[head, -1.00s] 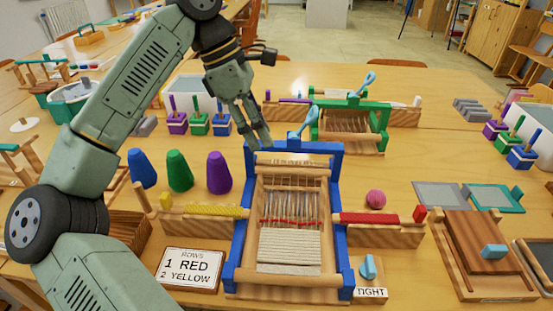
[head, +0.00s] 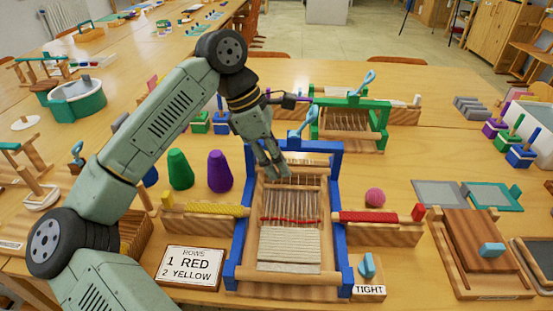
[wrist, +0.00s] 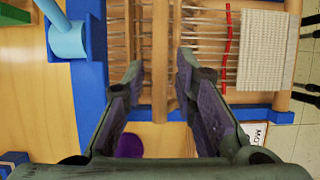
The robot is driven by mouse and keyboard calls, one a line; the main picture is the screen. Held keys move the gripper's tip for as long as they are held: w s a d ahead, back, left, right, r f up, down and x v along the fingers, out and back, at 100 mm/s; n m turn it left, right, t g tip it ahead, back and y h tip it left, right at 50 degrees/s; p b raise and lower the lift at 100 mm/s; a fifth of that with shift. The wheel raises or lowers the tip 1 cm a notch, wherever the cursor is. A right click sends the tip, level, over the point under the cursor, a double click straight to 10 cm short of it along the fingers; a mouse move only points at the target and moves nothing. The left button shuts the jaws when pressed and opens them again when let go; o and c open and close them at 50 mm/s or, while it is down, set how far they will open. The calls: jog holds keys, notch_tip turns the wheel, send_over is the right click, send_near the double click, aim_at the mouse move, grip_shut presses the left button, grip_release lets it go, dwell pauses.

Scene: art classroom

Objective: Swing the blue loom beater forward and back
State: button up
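The blue loom (head: 338,220) stands upright on the table, with pale warp threads, a red weft line and a woven cream strip. A light-blue handle (head: 303,118) rises at its back bar and also shows in the wrist view (wrist: 68,40). A wooden crossbar, apparently the beater (wrist: 160,55), spans the threads. My gripper (head: 275,172) is low over the back half of the loom. In the wrist view my gripper (wrist: 158,75) is open, with the crossbar in the gap between its fingers. I cannot tell whether either finger touches it.
Shuttles with yellow yarn (head: 210,210) and red yarn (head: 375,217) flank the loom. Green (head: 180,170) and purple (head: 220,172) cones stand to the left. A green loom (head: 350,120) stands behind. A card (head: 191,267) and a TIGHT label (head: 368,291) lie in front.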

grip_shut()
